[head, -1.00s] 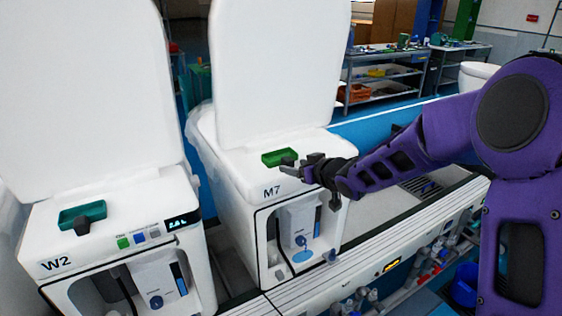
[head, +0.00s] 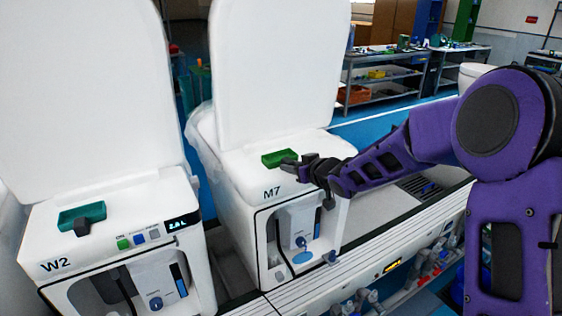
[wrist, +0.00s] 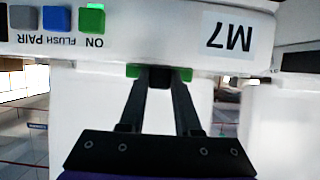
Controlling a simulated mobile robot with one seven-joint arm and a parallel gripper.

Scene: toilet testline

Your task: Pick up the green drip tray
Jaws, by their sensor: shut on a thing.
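The green drip tray (head: 278,158) is a small rectangular tray on the white top of the toilet unit M7 (head: 240,180), in the middle of the head view. My gripper (head: 291,164) reaches it from the right, with its fingertips at the tray's front side. In the wrist view, my gripper (wrist: 158,78) is shut on a dark knob at the tray's front. Green edges of the tray (wrist: 186,74) show on both sides of the fingertips. The fingers and M7's body hide most of the tray there. I cannot tell whether it is clear of the surface.
Unit W2 (head: 130,205) at left carries a teal tray (head: 82,215) with a dark knob. Tall white raised lids (head: 275,70) stand behind the trays. A white machine edge runs along the front right. Shelves (head: 385,75) stand at the back.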

